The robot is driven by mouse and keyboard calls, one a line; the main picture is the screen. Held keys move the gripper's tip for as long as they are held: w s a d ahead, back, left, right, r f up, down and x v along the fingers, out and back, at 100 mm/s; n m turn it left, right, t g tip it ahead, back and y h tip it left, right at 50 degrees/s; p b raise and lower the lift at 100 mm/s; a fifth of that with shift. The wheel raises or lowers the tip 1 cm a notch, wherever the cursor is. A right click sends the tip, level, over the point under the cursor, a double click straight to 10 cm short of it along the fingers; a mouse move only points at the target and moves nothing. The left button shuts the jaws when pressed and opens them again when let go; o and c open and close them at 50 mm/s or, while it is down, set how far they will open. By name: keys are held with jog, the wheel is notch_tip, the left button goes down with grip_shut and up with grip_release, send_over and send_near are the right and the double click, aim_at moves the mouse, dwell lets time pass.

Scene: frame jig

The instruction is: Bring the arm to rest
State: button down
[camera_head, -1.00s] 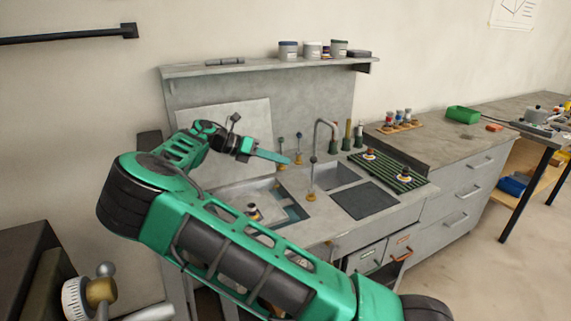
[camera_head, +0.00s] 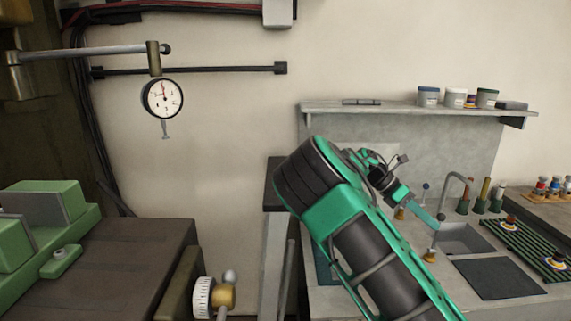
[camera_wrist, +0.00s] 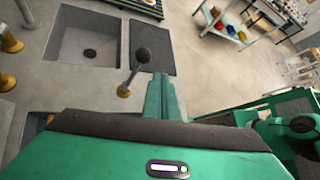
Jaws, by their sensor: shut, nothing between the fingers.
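My green arm rises from the bottom right in the head view. My gripper (camera_head: 428,218) is at its far end, in front of the sink counter and left of the sink basin (camera_head: 462,238). In the wrist view my gripper (camera_wrist: 162,78) shows its two green fingers together with no object between them. A dark round-knobbed post (camera_wrist: 142,55) stands close beside the fingertips in that view; I cannot tell whether they touch. The sink basin is also in the wrist view (camera_wrist: 70,45), beyond the fingers.
A dial gauge (camera_head: 162,98) hangs on a rod at upper left. A dark bench (camera_head: 130,265) with green blocks (camera_head: 35,225) is at left. A shelf (camera_head: 400,107) with tubs is above the counter. A slotted green rack (camera_head: 520,245) sits right of the basin.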

jog(key=s+d+f+m+y, duration=0.1)
jog(key=s+d+m+y, duration=0.3)
jog(key=s, duration=0.4)
jog(key=s+d+f+m+y, duration=0.1)
jog(key=s+d+m+y, duration=0.15)
jog(key=s+m, duration=0.45)
jog(key=s+a+r+m+t+y, duration=0.1)
jog(key=s+a+m, duration=0.2)
jog(key=s, duration=0.5)
jog(key=s+a+r+m+t+y, duration=0.1)
jog(key=s+a+m+t, duration=0.1)
jog(key=s+m, duration=0.3)
jog(key=s+a+r+m+t+y, duration=0.1)
jog(key=s+a+m, duration=0.3)
jog(key=s, duration=0.6)
jog(key=shift+s+m+t, duration=0.35)
jog(key=shift+m+t, duration=0.05)
